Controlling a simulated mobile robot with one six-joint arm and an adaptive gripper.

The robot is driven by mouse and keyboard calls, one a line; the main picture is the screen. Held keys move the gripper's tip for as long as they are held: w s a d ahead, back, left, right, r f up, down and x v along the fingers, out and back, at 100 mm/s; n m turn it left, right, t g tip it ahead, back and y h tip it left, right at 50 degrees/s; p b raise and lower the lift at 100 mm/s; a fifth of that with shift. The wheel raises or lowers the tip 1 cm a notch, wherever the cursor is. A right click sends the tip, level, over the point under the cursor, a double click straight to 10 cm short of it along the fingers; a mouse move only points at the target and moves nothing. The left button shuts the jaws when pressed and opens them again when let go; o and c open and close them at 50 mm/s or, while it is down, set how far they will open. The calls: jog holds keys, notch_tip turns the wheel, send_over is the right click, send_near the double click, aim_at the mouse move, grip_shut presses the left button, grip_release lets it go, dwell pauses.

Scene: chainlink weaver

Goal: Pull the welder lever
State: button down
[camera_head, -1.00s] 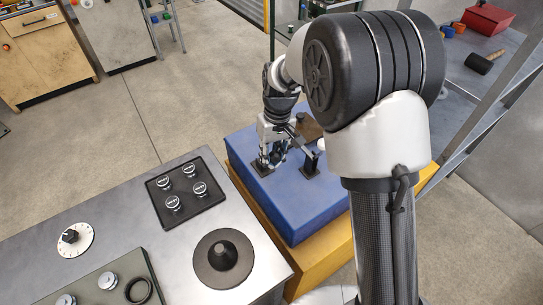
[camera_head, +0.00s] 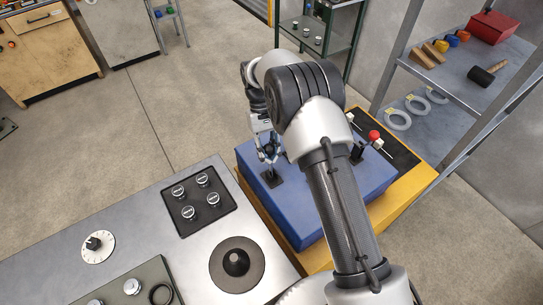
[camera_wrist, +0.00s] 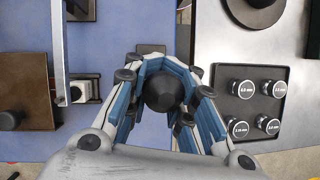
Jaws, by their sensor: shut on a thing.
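My gripper (camera_head: 268,156) is over the blue block (camera_head: 309,225), just above a small black plate (camera_head: 271,179) on its top. In the wrist view my gripper (camera_wrist: 165,100) has its blue-lined fingers closed around a dark round knob (camera_wrist: 165,92). The black plate (camera_wrist: 150,48) shows just beyond the knob. Whether this knob is the welder lever's handle, I cannot tell. A separate red-knobbed lever (camera_head: 374,135) stands on the black panel behind my arm, apart from my gripper. My arm hides part of the blue block's top.
A metal bench (camera_head: 135,215) with a black tray of several round caps (camera_head: 198,199) and a dark disc (camera_head: 237,263) stands left of the block. A metal shelf (camera_head: 460,65) rises at the right. In the wrist view a metal bar (camera_wrist: 60,45) runs left of my gripper.

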jog(key=shift+w+a+f, duration=0.2)
jog(key=shift+w+a, duration=0.35)
jog(key=shift+w, duration=0.2)
dwell(0.8)
jog(key=c, duration=1.9)
grip_release()
jog(key=o, duration=0.3)
jog(key=shift+w+a+f, duration=0.2)
jog(key=shift+w, duration=0.1)
jog(key=shift+o, duration=1.3)
jog(key=shift+s+d+r, duration=0.1)
jog(key=shift+s+d, duration=0.1)
jog(key=shift+s, duration=0.05)
jog(key=shift+w, duration=0.1)
